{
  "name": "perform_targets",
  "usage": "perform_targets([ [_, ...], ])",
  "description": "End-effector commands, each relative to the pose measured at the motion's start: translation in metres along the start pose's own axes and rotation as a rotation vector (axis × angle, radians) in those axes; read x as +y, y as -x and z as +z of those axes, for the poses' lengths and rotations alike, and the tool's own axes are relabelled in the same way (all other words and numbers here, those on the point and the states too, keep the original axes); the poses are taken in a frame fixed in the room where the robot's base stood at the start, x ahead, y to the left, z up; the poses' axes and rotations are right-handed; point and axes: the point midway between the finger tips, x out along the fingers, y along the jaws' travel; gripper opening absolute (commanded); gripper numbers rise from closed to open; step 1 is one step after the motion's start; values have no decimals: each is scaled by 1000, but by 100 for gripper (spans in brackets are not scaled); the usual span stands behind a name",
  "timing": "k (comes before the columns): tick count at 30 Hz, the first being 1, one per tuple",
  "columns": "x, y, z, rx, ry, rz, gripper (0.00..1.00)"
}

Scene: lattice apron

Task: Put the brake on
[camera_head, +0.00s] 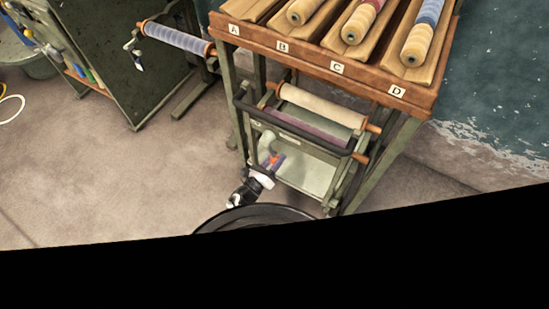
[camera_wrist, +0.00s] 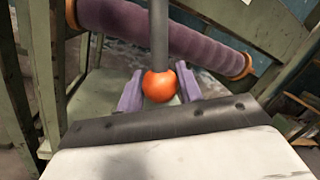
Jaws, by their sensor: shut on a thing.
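The brake lever shows in the wrist view as a grey rod (camera_wrist: 159,35) with an orange ball knob (camera_wrist: 159,87) at its end. The knob sits between the two purple fingers of my gripper (camera_wrist: 158,92), which are shut on it. In the head view the orange knob (camera_head: 281,159) is a small spot low at the front of the wheeled roll cart (camera_head: 310,178). My gripper (camera_head: 274,163) is beside it there, partly hidden by my own arm. The lever's pivot is not in view.
The cart carries a cream roll (camera_head: 322,106) and a purple roll (camera_head: 306,131), with a black push bar (camera_head: 290,127) in front. A wooden rack (camera_head: 315,66) labelled A to D stands above. A green cabinet (camera_head: 130,60) is at left. Floor (camera_head: 110,185) between is clear.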

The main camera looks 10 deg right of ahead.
Motion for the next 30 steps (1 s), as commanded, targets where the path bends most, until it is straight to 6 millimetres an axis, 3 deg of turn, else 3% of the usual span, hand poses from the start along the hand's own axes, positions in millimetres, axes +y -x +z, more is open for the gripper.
perform_targets([
  [7, -2, 0, -2, 1, 6, -4, 0],
  [8, -2, 0, -2, 1, 6, -5, 37],
  [9, -2, 0, -2, 1, 6, -5, 42],
  [20, -1, 4, 0, 0, 2, -2, 43],
  [23, -1, 16, 0, -2, 3, 1, 43],
  [30, -1, 68, 0, -2, 3, 2, 43],
])
